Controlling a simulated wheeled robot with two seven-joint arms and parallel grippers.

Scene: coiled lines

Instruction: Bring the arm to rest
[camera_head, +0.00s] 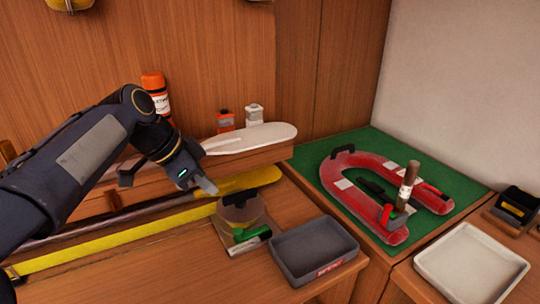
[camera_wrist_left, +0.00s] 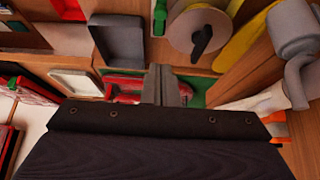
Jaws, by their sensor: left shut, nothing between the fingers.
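My left arm (camera_head: 80,165) comes in from the left in the head view and reaches over the bench. My left gripper (camera_head: 207,186) points down to the right, its fingers shut with nothing between them. It hangs just left of and above a round spool-like item (camera_head: 240,212), and I cannot tell the exact height. In the left wrist view the shut fingers (camera_wrist_left: 160,86) stand in the middle. My right gripper is in neither view.
A grey tray (camera_head: 313,250) and a white tray (camera_head: 470,262) stand at the front. A red horseshoe-shaped piece (camera_head: 345,190) lies on a green mat (camera_head: 310,160). An orange bottle (camera_head: 154,88) and a white board (camera_head: 250,138) are behind the arm. Yellow strips (camera_head: 120,238) run along the left.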

